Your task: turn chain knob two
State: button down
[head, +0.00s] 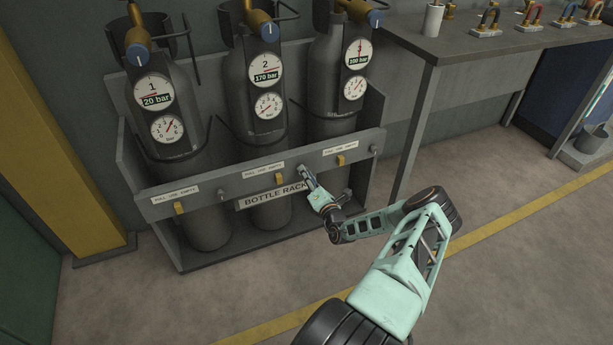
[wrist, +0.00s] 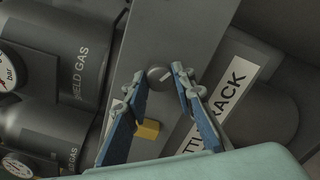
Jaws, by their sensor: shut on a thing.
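The chain knob (wrist: 158,74) is a small round grey knob with a pale line on its face, on the front rail of the bottle rack (head: 255,168). In the wrist view it sits between the tips of my gripper (wrist: 160,76), whose blue-padded fingers close on it from both sides. In the head view my gripper (head: 306,174) reaches the rail right of the middle yellow tab (head: 279,178) and hides most of that knob. The pale line on the knob is slanted in the wrist view. The bottle marked 2 (head: 260,110) stands behind the rail, its gauge reading 170 bar.
Bottles marked 1 (head: 158,100) and 3 (head: 338,75) stand on either side. Another knob (head: 374,150) is at the rail's right end. A workbench (head: 500,45) with coloured shackle-like pieces stands at the right. The floor in front of the rack is clear.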

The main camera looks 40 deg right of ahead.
jog(key=shift+f+m+b, duration=0.15)
jog(key=shift+m+b, duration=0.55)
jog(key=shift+m, duration=4.3)
jog(key=c, duration=1.6)
grip_release()
jog(key=shift+s, duration=0.1)
jog(key=v, duration=1.2)
jog(key=shift+a, duration=0.1)
